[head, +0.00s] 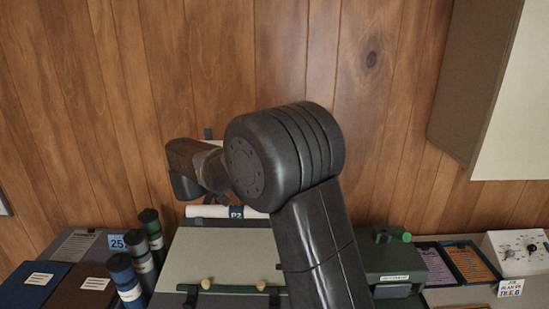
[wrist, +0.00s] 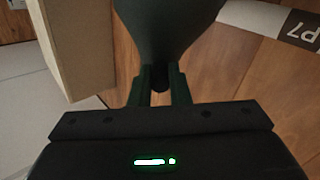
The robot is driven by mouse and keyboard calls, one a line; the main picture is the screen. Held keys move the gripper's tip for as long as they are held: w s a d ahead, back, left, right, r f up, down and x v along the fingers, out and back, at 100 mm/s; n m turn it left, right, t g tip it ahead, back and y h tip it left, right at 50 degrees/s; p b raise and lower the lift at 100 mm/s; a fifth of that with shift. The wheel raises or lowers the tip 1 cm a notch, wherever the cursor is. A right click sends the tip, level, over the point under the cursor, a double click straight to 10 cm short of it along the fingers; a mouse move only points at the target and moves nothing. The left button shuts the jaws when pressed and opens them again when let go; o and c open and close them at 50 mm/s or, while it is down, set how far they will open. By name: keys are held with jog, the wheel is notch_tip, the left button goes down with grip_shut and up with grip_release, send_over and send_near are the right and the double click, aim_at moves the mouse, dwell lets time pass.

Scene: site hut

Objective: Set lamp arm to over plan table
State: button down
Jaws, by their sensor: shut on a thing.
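In the wrist view my gripper (wrist: 160,84) has its two dark fingers closed on the narrow neck of a dark green, flared part (wrist: 168,28), which looks like the lamp. The flared part widens away from the fingers, and its far end is cut off by the frame. In the head view my own black arm stands in front, so the lamp and the fingertips are hidden. The plan table (head: 215,251), a pale sloped board with a green bar along its front, lies below and behind my arm.
A rolled sheet marked P7 (head: 237,212) lies at the board's back edge. A green machine (head: 393,262) and a white control box (head: 516,250) stand right. A wall cabinet (head: 470,80) juts out upper right.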

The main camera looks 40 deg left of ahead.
jog(key=shift+w+a+r+m+h, duration=0.15)
jog(key=shift+a+m+h, duration=0.1)
jog(key=shift+a+h, duration=0.25)
jog(key=shift+w+a+r+m+h, duration=0.1)
jog(key=shift+a+m+h, duration=0.2)
jog(key=shift+a, duration=0.35)
jog(key=c, duration=1.6)
grip_release()
jog(key=shift+a, duration=0.1)
jog(key=shift+o, duration=1.2)
jog(key=shift+w+a+f, duration=0.15)
jog(key=shift+a+f, duration=0.05)
jog(key=shift+d, duration=0.1)
jog(key=s+a+b, duration=0.2)
jog(key=s+b, duration=0.1)
jog(key=s, duration=1)
jog(key=shift+s+a, duration=0.25)
jog(key=shift+s, duration=0.15)
